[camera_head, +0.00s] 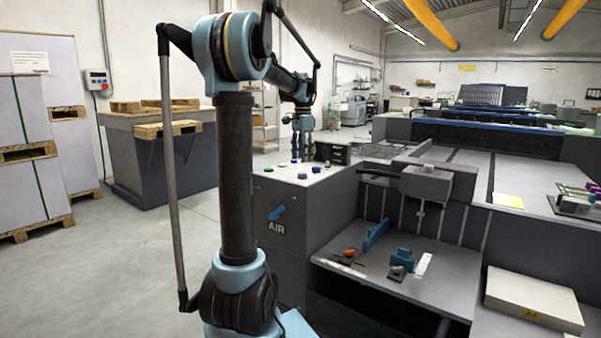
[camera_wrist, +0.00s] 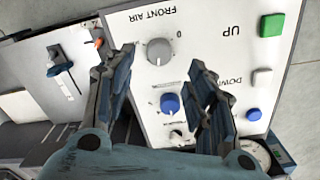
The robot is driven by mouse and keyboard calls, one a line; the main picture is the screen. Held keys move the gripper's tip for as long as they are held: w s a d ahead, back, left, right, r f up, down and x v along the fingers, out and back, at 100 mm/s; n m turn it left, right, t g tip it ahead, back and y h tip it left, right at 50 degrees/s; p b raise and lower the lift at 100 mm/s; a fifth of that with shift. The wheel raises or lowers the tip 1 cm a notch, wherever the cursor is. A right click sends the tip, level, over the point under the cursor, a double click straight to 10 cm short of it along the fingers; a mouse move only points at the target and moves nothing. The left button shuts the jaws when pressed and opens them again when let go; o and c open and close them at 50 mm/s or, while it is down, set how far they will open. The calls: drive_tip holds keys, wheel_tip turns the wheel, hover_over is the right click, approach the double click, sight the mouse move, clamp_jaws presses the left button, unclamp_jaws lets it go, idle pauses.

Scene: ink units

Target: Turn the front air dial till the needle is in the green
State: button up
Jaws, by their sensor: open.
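The front air dial (camera_wrist: 158,51) is a grey round knob on a white panel, labelled FRONT AIR, with a 0 beside it. In the wrist view it shows between the tips of my gripper (camera_wrist: 161,57), which is open with nothing between its fingers. Contact with the knob cannot be told. A round gauge (camera_wrist: 257,151) shows at lower right, partly covered by my gripper; its needle and green zone cannot be made out. In the head view my gripper (camera_head: 302,157) points down over the white-topped console (camera_head: 318,181).
A blue knob (camera_wrist: 170,103) sits close to the dial, between my fingers. Green (camera_wrist: 271,25), white (camera_wrist: 262,77) and blue (camera_wrist: 253,114) buttons lie to the right. A blue lever (camera_head: 277,212) marked AIR is on the console's front. The grey press bed (camera_head: 455,268) stands to the right.

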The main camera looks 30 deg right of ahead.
sight(302, 173)
wheel_tip(302, 173, down, 6)
drive_tip(key=shift+f, duration=0.25)
drive_tip(key=shift+c, duration=0.2)
drive_tip(key=c, duration=1)
